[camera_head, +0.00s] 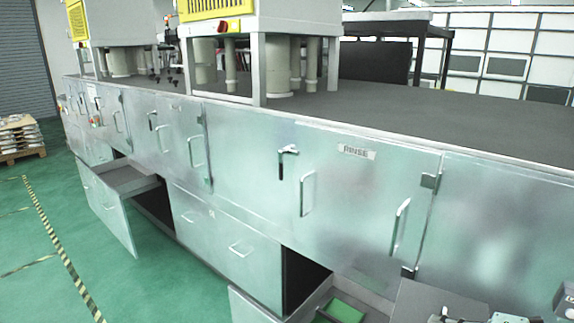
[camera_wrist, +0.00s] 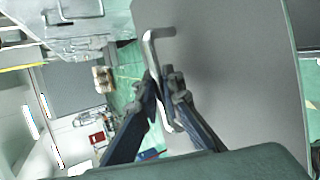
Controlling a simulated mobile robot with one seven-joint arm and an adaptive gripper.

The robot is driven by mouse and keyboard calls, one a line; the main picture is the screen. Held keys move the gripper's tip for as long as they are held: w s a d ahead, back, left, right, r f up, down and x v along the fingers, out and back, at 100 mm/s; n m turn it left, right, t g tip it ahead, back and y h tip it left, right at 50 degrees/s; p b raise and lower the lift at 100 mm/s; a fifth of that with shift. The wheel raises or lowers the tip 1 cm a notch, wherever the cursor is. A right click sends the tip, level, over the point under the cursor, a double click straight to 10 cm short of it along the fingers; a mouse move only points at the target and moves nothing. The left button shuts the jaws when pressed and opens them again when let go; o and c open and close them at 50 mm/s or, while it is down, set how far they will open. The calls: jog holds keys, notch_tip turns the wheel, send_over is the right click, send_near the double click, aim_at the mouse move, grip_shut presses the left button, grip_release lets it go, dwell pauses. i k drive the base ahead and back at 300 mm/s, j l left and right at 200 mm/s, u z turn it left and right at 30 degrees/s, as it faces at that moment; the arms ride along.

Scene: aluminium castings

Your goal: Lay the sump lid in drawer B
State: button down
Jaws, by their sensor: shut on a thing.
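In the wrist view my gripper (camera_wrist: 162,82) is shut on a bent metal handle (camera_wrist: 154,48) of a broad, flat grey plate, which looks like the sump lid (camera_wrist: 235,65). The plate fills the right of that view. In the head view a grey panel (camera_head: 432,303) at the bottom edge appears to be the same lid, mostly cut off. Another drawer (camera_head: 130,183) stands open farther left, with a bare grey interior visible. I cannot read which drawer is B.
The metal cabinet row has a door marked RINSE (camera_head: 356,152) and several protruding handles. A shut drawer (camera_head: 228,235) lies between the two open ones. The green floor (camera_head: 150,290) at left is clear, and a loaded pallet (camera_head: 20,138) stands far left.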

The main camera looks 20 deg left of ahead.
aim_at(124, 182)
jog(key=j+u, duration=0.25)
jog(key=u, duration=0.3)
jog(key=i+j+u, duration=0.4)
jog(key=j, duration=0.2)
jog(key=i+j+u, duration=0.25)
jog(key=j+u, duration=0.2)
jog(key=j, duration=0.15)
jog(key=i+j+u, duration=0.65)
jog(key=i+u, duration=0.35)
jog(key=i, duration=0.7)
jog(key=i+j, duration=0.1)
jog(key=i, duration=1.7)
jog(key=l+z, duration=0.05)
